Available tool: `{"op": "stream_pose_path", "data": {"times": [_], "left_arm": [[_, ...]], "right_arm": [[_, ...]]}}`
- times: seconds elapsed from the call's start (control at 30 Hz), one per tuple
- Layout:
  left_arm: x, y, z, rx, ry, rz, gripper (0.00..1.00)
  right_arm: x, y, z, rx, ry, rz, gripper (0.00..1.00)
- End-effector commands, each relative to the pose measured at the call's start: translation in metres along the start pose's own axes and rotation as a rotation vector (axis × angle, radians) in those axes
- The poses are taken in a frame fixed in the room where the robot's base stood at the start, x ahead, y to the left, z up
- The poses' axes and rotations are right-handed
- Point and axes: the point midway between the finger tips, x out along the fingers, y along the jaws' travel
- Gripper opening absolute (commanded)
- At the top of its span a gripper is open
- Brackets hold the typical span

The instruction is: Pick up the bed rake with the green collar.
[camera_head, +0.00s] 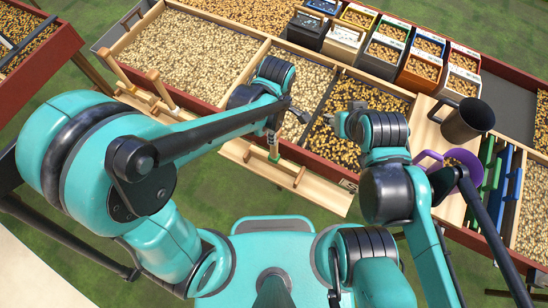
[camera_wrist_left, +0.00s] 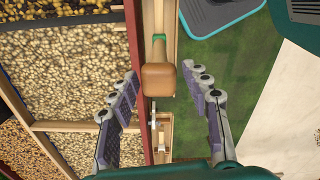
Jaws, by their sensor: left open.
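The bed rake with the green collar (camera_head: 274,151) stands by the near wooden ledge of the bean bed in the head view, partly behind my left gripper. In the left wrist view its brown handle end (camera_wrist_left: 158,82) and green collar (camera_wrist_left: 158,38) show in the middle. My left gripper (camera_head: 283,112) is open above it; in the left wrist view its fingers (camera_wrist_left: 160,74) stand on either side of the handle, apart from it. My right gripper (camera_head: 346,115) is over the darker beans, and its fingers are mostly hidden.
Another wooden rake (camera_head: 158,88) stands on the ledge at the left. Beds of pale beans (camera_head: 185,50) lie behind. Several labelled bins (camera_head: 420,62) line the back right. A dark mug (camera_head: 467,121) and a purple container (camera_head: 447,161) are at the right, near my right arm.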

Motion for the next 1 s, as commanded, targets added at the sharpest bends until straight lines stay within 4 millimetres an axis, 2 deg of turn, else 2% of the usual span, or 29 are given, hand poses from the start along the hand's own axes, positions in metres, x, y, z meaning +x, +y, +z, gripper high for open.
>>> {"op": "stream_pose_path", "data": {"times": [0.03, 0.27, 0.57, 0.87, 1.0], "left_arm": [[0.010, 0.001, 0.000, 0.000, 0.000, 0.000, 0.48], [0.028, 0.001, -0.001, 0.000, 0.000, 0.001, 0.48], [0.071, 0.003, -0.006, 0.002, 0.000, 0.001, 0.48], [0.075, 0.002, -0.006, 0.001, 0.000, 0.001, 0.48], [0.075, 0.002, -0.006, 0.001, 0.000, 0.001, 0.13]], "right_arm": [[0.004, 0.000, 0.002, 0.000, 0.000, 0.000, 0.40], [0.007, 0.000, 0.004, 0.000, 0.000, 0.000, 0.40], [0.017, 0.000, 0.012, 0.000, 0.000, 0.000, 0.40], [0.017, 0.000, 0.012, 0.000, 0.000, 0.000, 0.40], [0.017, 0.000, 0.012, 0.000, 0.000, 0.000, 0.40]]}}
